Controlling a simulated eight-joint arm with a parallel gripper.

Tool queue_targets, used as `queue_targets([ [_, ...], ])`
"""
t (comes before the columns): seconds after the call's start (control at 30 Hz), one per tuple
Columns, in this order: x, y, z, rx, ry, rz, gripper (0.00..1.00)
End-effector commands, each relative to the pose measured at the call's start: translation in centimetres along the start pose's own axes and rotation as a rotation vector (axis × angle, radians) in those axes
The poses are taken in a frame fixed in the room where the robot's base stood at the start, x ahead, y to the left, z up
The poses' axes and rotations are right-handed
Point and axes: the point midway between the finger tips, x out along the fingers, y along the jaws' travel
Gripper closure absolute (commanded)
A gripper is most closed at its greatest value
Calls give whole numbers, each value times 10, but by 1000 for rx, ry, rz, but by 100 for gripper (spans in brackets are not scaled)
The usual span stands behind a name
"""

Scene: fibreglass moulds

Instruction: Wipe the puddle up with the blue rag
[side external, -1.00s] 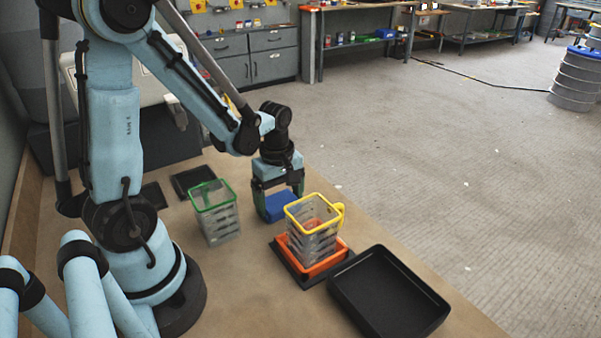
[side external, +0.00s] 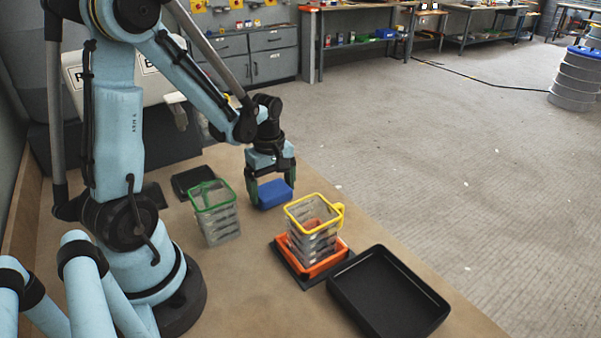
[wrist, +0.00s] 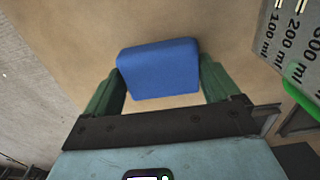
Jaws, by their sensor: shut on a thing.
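The blue rag (side external: 275,197) is a folded blue block held between the two green fingers of my gripper (side external: 273,190). It lies low, at or just above the tan table; I cannot tell if it touches. In the wrist view the rag (wrist: 158,70) fills the space between the fingertips (wrist: 160,82). I cannot make out a puddle in either view; one may be hidden under the rag or behind the jugs.
A green-rimmed clear jug (side external: 216,215) stands left of my gripper. A yellow-rimmed jug (side external: 313,225) stands in an orange tray (side external: 318,267) at the right front. The table's edge is close behind the rag.

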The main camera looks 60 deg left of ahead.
Motion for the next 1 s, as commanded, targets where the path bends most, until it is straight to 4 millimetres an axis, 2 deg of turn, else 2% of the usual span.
queue_targets([
  [0.73,3,15,67,3,0,0,44],
  [1.0,1,15,42,-5,0,0,44],
])
